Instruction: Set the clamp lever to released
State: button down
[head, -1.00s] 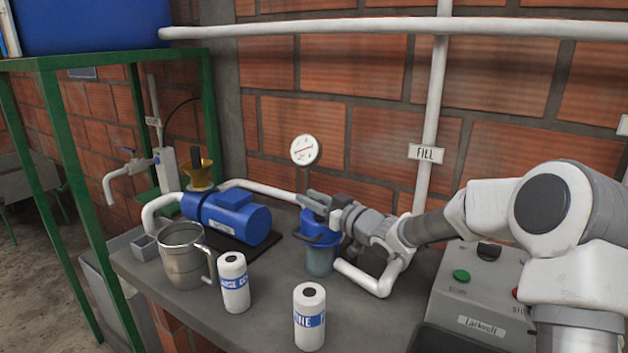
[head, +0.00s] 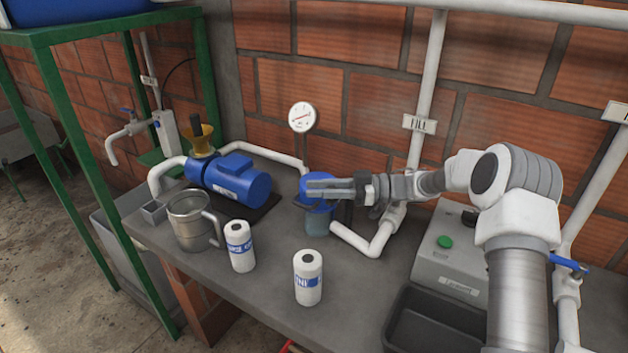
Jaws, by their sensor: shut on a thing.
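The filter housing has a blue lid (head: 318,207) over a clear bowl (head: 317,225) and stands on the bench near the wall. A dark clamp lever (head: 301,204) shows only in part at the lid's left side. My gripper (head: 310,189) reaches in from the right, level, across the top of the lid. Its jaws are shut on the clamp lever; the contact itself is small and mostly hidden by the fingers.
A blue pump (head: 230,180) and a steel jug (head: 190,222) stand left of the housing. White pipe (head: 370,242) runs close on the right. A control box (head: 445,262) and dark tray (head: 425,325) lie further right.

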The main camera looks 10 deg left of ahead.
jog(key=shift+s+d+n+g, duration=0.3)
jog(key=shift+n+g, duration=0.1)
jog(key=shift+g, duration=0.2)
jog(key=shift+s+d+n+g, duration=0.25)
jog(key=shift+n+g, duration=0.15)
jog(key=shift+g, duration=0.2)
jog(key=c, duration=0.6)
grip_release()
jog(key=shift+d, duration=0.1)
jog(key=v, duration=1.7)
jog(key=shift+w+d+r, duration=0.15)
jog(key=shift+w+r, duration=0.05)
jog(key=shift+r, duration=0.15)
